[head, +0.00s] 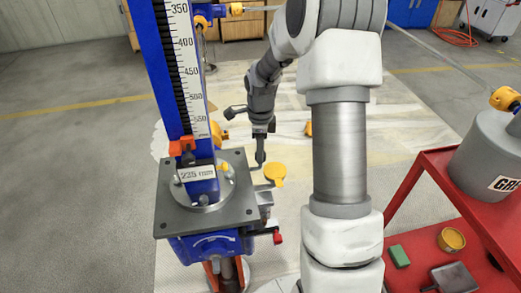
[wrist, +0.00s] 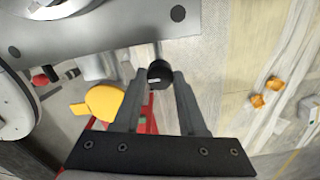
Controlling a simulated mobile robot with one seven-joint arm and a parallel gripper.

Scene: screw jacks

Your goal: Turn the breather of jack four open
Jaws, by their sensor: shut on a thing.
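No jack number is legible. My gripper (head: 260,158) points down just beyond the plate's right side. In the wrist view my gripper (wrist: 160,76) is shut on a small black round cap (wrist: 160,72), which looks like the breather. Its marking is too small to read, and its turn position cannot be told. In the head view the cap is hidden by the fingers.
A yellow round lid (head: 275,172) lies close beside my gripper. A red-ended lever (head: 277,237) sticks out below the plate. A red cart (head: 460,215) with a grey can (head: 488,155) stands at right. Pale floor sheeting (head: 400,130) lies behind my arm.

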